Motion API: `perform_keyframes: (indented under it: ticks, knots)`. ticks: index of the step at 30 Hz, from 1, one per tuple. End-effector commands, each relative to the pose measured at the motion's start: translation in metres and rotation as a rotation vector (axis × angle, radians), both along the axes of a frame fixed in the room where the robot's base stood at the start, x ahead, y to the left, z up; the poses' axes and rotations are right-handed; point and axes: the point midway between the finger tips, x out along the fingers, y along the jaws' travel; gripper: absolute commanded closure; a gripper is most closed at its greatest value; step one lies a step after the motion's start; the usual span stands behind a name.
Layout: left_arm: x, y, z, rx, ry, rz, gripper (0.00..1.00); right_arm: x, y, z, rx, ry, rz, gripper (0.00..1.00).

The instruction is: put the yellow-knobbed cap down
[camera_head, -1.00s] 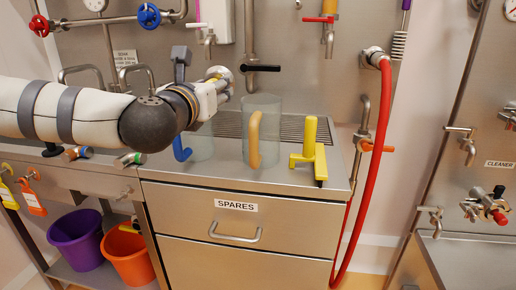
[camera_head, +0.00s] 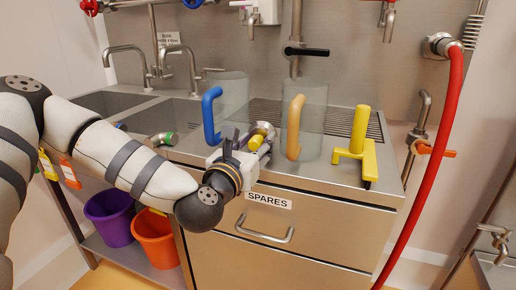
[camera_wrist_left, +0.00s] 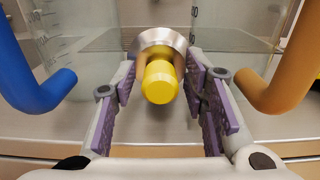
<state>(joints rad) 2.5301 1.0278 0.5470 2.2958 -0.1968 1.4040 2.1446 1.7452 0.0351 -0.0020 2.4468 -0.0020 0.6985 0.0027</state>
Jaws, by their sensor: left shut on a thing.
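The yellow-knobbed cap (camera_head: 256,142) is at the front of the steel counter, between two clear jugs. In the left wrist view it shows as a yellow knob (camera_wrist_left: 160,84) with a round metal part behind it. My left gripper (camera_head: 262,145) is shut on the cap, with a purple-padded finger on each side of the knob. I cannot tell whether the cap touches the counter. My right gripper is not in view.
A blue-handled jug (camera_head: 211,115) stands left of the cap and an orange-handled jug (camera_head: 313,125) stands right. A yellow tool (camera_head: 361,140) stands further right. Sinks (camera_head: 100,101) lie left. A drainer grille (camera_head: 265,108) runs behind the jugs. A red hose (camera_head: 446,125) hangs at right.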

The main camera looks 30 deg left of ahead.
Motion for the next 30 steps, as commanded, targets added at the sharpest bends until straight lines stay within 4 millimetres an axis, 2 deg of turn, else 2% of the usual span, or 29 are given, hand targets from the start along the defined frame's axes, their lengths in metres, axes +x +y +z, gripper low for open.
perform_keyframes:
  ticks: [1, 6, 11, 12, 14, 22, 25, 28, 30]
  knots:
    - [0.0, -0.001, -0.007, 0.001, 0.001, -0.001, 0.93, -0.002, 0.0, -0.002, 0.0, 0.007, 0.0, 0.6]
    - [0.0, 0.0, -0.002, 0.0, -0.004, -0.001, 0.93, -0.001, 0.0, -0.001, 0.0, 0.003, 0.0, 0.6]
    - [0.0, 0.0, -0.008, -0.001, -0.002, -0.001, 0.93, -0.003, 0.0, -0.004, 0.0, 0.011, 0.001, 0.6]
    - [0.0, 0.0, -0.008, -0.001, -0.001, -0.001, 0.53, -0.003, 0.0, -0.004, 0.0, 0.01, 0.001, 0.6]
    - [0.0, 0.0, -0.007, -0.001, -0.002, -0.001, 0.4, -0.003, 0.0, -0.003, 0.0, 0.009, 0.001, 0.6]
    - [0.0, 0.0, -0.007, -0.001, -0.002, -0.001, 0.4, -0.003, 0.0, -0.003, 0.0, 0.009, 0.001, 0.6]
    - [0.0, 0.0, 0.0, 0.0, -0.006, -0.001, 0.4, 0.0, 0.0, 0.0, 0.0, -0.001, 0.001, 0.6]
    - [-0.014, -0.004, -0.003, -0.002, -0.001, -0.002, 0.4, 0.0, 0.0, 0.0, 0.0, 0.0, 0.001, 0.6]
    - [-0.03, -0.008, -0.003, -0.005, 0.0, -0.002, 0.4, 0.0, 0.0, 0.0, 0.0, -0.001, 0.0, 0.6]
